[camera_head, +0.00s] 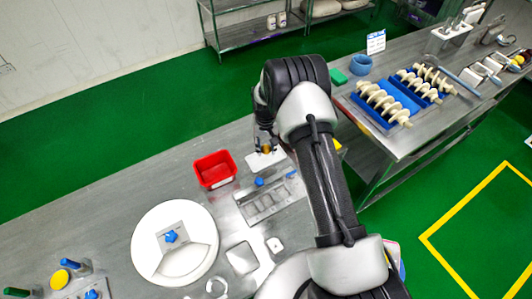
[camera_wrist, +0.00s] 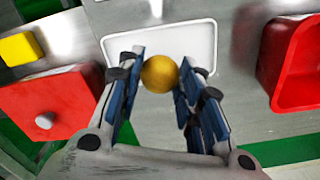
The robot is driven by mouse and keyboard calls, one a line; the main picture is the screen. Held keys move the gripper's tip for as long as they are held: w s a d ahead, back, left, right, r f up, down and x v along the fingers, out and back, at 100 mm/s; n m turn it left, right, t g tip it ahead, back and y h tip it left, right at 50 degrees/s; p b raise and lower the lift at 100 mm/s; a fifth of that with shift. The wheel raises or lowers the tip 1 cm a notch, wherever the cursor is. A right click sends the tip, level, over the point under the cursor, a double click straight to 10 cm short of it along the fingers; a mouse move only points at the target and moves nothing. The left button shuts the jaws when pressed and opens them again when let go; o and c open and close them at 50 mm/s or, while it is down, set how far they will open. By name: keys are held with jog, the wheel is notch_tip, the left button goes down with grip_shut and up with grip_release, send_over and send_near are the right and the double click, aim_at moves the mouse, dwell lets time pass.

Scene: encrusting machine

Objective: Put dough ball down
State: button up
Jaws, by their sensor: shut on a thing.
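The dough ball (camera_wrist: 159,73) is a small golden-brown ball between the blue-padded fingertips of my gripper (camera_wrist: 161,76) in the wrist view. My gripper is shut on it. A shallow white tray (camera_wrist: 118,43) with a raised rim lies just beyond the ball in the wrist view. The head view also shows the gripper (camera_head: 265,143), pointing down, with the ball (camera_head: 266,150) at its tips over the white tray (camera_head: 256,164). I cannot tell whether the ball touches the tray.
A red bin (camera_head: 215,170) stands left of the tray. A metal plate (camera_head: 270,200) with slots and blue knobs lies in front of it. A large white round disc (camera_head: 150,235) is at the lower left. A red box (camera_wrist: 50,105) with a knob is at left in the wrist view.

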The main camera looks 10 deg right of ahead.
aim_at(266, 153)
jog(key=shift+f, duration=1.9)
jog(key=shift+f+b, duration=0.1)
jog(key=shift+b, duration=0.3)
jog(key=shift+f, duration=0.15)
jog(key=o, duration=1.2)
jog(key=shift+c, duration=0.2)
